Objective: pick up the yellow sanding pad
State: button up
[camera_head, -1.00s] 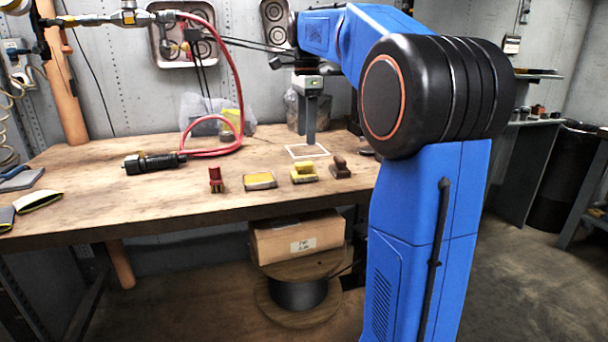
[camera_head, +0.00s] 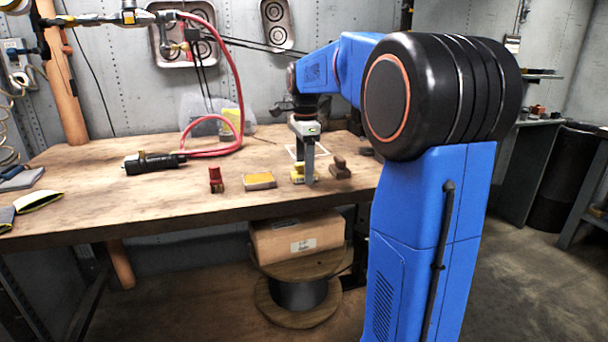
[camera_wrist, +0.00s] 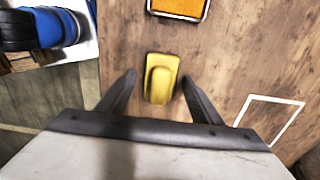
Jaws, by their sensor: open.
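The yellow sanding pad (camera_head: 297,174), a yellow block with a raised rounded grip, rests on the workbench in the head view. It also shows whole in the wrist view (camera_wrist: 161,78). My gripper (camera_head: 309,178) hangs pointing down over it, with a finger covering part of it in the head view. In the wrist view my gripper (camera_wrist: 159,80) is open, one finger on each side of the pad. Gaps show between pad and fingers, so it is not held. I cannot tell the exact height of the fingertips.
A flat orange-yellow pad with a dark rim (camera_head: 259,181) lies left of the sanding pad, and a red item (camera_head: 215,180) is farther left. A brown block (camera_head: 340,168) sits close on the right. A white square outline (camera_head: 293,152) is behind.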

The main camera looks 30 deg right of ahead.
jog(key=shift+f, duration=0.15)
jog(key=c, duration=1.3)
notch_tip(320, 180, up, 10)
jog(key=shift+r, duration=0.1)
